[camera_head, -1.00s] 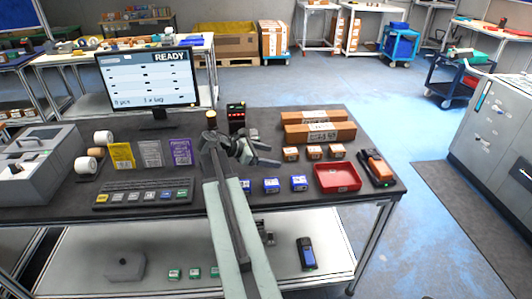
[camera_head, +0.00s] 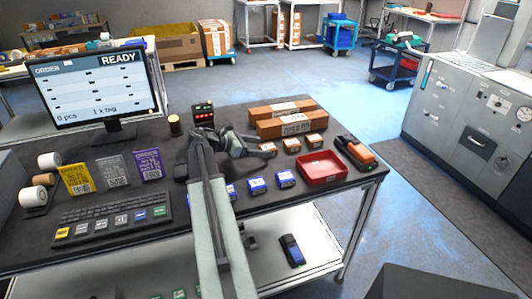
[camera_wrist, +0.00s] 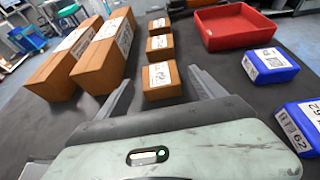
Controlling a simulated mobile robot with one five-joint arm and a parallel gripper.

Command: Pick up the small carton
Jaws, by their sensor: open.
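Three small orange-brown cartons with white labels stand in a row on the dark bench top. In the wrist view the nearest small carton (camera_wrist: 160,82) sits ahead of my gripper (camera_wrist: 158,78), in line with the gap between the fingers. The middle carton (camera_wrist: 160,46) and far carton (camera_wrist: 158,24) are beyond it. In the head view my gripper (camera_head: 264,146) is open beside the left end of the row, partly covering the nearest carton (camera_head: 268,148). The other two cartons (camera_head: 291,145) (camera_head: 315,141) are clear. I cannot tell whether a finger touches the carton.
Two long cartons (camera_head: 280,110) (camera_head: 286,125) lie behind the row. A red tray (camera_head: 322,167) stands to the right, with a handheld device (camera_head: 357,152) beyond it. Several blue boxes (camera_head: 285,178) stand in front. A monitor (camera_head: 98,85) and keyboard (camera_head: 115,212) are left.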

